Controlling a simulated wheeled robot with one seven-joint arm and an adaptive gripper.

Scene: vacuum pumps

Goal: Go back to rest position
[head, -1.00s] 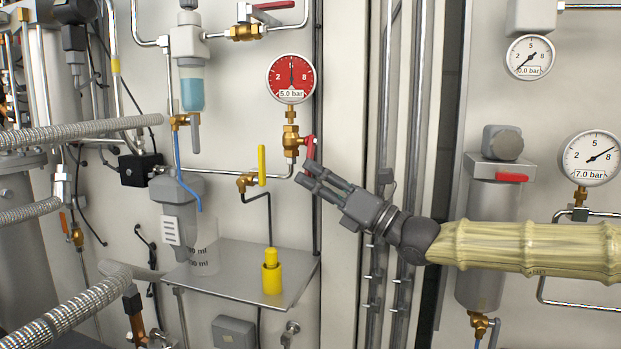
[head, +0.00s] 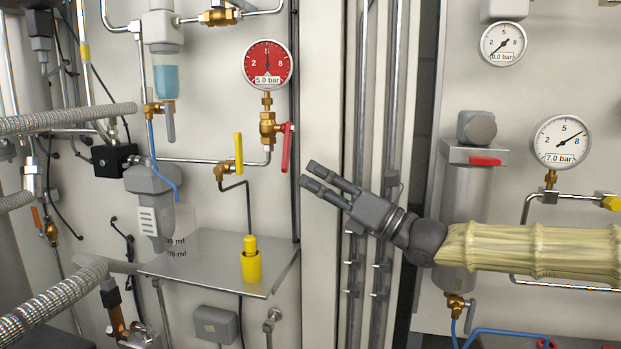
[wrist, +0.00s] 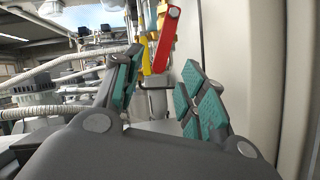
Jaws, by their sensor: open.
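My gripper (head: 321,182) is open and empty in the head view, in front of the pale wall panel. It points up and left, to the right of the red valve lever (head: 287,147) and apart from it. My arm reaches in from the right edge. In the wrist view, my gripper (wrist: 160,95) shows two spread fingers with green pads and nothing between them. The red lever (wrist: 166,40) appears beyond the fingers, near the top.
A red gauge (head: 267,65) reads 5.0 bar above the valve. A yellow lever (head: 239,153) is left of it. Vertical pipes (head: 389,110) run behind my gripper. A filter housing (head: 473,205) stands behind my arm.

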